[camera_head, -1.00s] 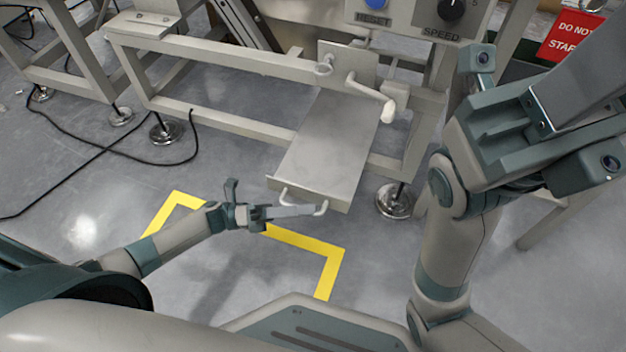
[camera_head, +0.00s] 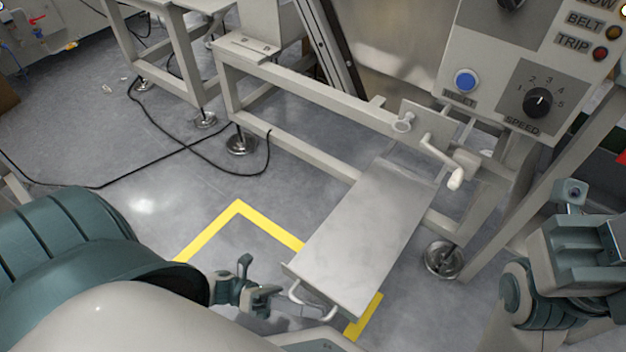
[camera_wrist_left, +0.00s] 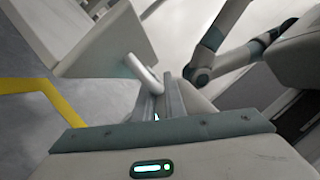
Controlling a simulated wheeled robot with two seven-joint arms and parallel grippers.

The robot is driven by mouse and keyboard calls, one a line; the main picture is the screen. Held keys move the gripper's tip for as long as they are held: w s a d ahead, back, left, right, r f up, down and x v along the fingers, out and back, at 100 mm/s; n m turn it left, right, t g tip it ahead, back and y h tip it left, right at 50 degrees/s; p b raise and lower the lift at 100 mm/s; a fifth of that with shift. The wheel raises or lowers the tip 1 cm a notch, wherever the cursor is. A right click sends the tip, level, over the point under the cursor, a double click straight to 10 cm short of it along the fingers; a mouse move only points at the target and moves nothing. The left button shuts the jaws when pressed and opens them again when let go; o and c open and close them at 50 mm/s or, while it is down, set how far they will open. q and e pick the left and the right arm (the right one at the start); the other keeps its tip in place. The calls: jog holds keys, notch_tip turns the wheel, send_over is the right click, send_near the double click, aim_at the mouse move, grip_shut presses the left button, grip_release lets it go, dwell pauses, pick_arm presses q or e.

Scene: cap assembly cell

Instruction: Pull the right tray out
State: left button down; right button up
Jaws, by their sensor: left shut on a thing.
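The right tray (camera_head: 365,230) is a flat grey metal tray sticking out from the frame of the machine, over the floor and the yellow line. Its pale looped handle (camera_head: 296,292) is on the front edge. My left gripper (camera_head: 290,310) is at the left part of this handle and shut on it. In the left wrist view, the two fingers (camera_wrist_left: 165,102) are around the pale handle bar (camera_wrist_left: 142,72), with the tray front (camera_wrist_left: 105,42) beyond. My right arm's gripper (camera_head: 590,245) is raised at the right edge, away from the tray; its fingers are not clear.
A crank handle (camera_head: 442,160) stands above the tray's inner end. A control panel (camera_head: 535,70) hangs at the upper right. A frame leg foot (camera_head: 443,260) is right of the tray. A black cable (camera_head: 190,145) lies on the floor at left.

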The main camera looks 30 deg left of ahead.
pick_arm(q)
jog(key=c, duration=1.8)
grip_release()
jog(key=shift+c, duration=0.2)
jog(key=shift+a, duration=0.15)
jog(key=v, duration=1.7)
